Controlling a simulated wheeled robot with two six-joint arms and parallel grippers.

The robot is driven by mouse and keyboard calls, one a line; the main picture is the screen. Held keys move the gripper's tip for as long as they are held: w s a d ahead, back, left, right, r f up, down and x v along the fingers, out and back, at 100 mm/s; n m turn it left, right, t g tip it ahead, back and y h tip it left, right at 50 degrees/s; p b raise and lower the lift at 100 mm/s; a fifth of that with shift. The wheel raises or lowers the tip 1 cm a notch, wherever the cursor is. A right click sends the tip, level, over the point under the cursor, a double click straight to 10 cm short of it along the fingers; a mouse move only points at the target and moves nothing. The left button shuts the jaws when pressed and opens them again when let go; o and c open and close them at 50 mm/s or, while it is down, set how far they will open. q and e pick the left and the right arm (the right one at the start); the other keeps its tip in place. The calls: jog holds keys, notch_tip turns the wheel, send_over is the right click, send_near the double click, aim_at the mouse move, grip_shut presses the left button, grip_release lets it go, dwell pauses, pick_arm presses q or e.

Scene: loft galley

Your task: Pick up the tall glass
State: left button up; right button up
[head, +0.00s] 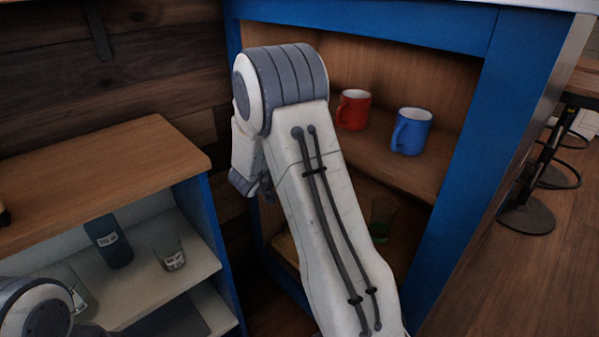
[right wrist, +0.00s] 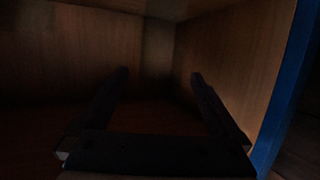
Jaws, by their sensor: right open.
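My right gripper (right wrist: 160,77) is open and empty in the right wrist view, inside a dark wooden compartment. No glass shows between its fingers. In the head view my right arm reaches into the blue cabinet and hides its fingertips. A dim greenish glass (head: 382,218) stands in the cabinet's lower compartment, right of my arm. A clear glass (head: 169,255) stands on the white shelf at left, and another clear glass (head: 78,292) is partly hidden nearer the left edge. I cannot tell which is the tall glass. My left gripper is out of view.
A red mug (head: 353,110) and a blue mug (head: 411,131) stand on the cabinet's upper shelf. A dark bottle (head: 109,241) stands on the white shelf. The blue cabinet frame (head: 470,165) bounds the opening on the right. The wooden top (head: 110,175) at left is mostly clear.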

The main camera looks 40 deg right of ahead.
jog(key=b+x, duration=0.2)
jog(key=x, duration=0.4)
jog(key=shift+a+f, duration=0.1)
jog(key=shift+f, duration=0.05)
jog(key=shift+w+d+b, duration=0.2)
jog(key=shift+d+b, duration=0.1)
jog(key=c, duration=1.5)
